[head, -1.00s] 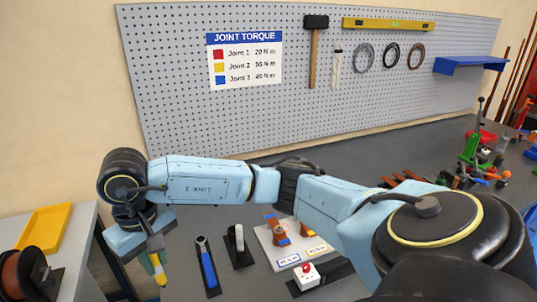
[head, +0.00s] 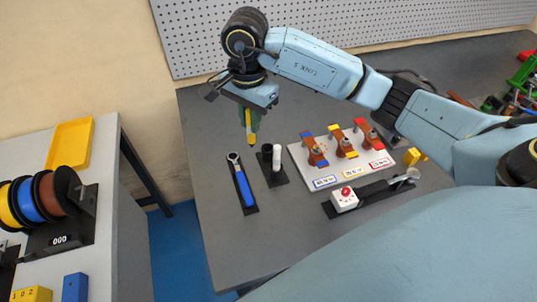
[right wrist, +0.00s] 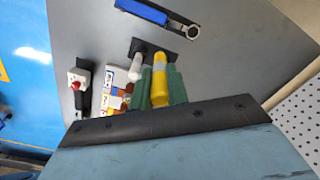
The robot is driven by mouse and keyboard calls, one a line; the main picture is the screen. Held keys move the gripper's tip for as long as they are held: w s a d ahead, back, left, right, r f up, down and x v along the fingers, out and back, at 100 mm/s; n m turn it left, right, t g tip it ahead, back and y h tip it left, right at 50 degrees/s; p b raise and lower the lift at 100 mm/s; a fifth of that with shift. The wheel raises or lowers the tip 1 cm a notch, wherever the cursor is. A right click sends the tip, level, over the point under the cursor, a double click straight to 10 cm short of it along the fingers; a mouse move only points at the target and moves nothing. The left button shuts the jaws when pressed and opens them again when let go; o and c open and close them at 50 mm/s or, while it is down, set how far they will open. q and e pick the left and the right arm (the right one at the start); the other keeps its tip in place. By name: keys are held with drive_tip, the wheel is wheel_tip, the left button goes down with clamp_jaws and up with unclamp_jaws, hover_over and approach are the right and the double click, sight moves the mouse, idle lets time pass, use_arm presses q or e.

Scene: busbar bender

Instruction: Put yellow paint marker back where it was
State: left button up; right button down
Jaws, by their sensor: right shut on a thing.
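My right gripper (head: 250,122) hangs over the grey bench, shut on the yellow paint marker (head: 251,139), which points downward. In the right wrist view the yellow marker (right wrist: 161,82) sits between the green fingers (right wrist: 160,90). A black holder (head: 275,180) stands on the bench, just below and right of the marker in the head view. It has a dark cup (head: 267,152) and a white marker (head: 277,158) standing upright. The white marker also shows in the right wrist view (right wrist: 136,67), beside the fingers. The yellow marker looks apart from the holder. My left gripper is out of view.
A blue-handled ratchet wrench (head: 240,184) lies on a black stand left of the holder. A white board (head: 298,152) with several coloured-tab joints is to the right. A red-button box (head: 344,199) is in front. The bench behind the holder is clear.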

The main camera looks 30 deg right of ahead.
drive_tip(key=w+d+m+p, duration=0.1)
drive_tip(key=d+m, duration=0.2)
drive_tip(key=m, duration=0.9)
drive_tip(key=w+d+m+p, duration=0.1)
drive_tip(key=w+d+m, duration=0.15)
drive_tip(key=m, duration=0.95)
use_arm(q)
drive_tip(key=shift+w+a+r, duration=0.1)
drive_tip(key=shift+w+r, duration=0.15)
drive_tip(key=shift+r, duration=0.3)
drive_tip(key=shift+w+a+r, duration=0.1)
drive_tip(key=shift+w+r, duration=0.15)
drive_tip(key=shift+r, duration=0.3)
use_arm(e)
wheel_tip(320, 180, down, 10)
drive_tip(key=m, duration=0.1)
drive_tip(key=shift+s+d, duration=0.35)
drive_tip(key=shift+s, duration=0.05)
drive_tip(key=shift+f, duration=0.15)
drive_tip(key=shift+f, duration=0.1)
drive_tip(key=c, duration=1.4)
unclamp_jaws()
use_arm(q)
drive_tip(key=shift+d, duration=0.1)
use_arm(e)
drive_tip(key=shift+o, duration=0.2)
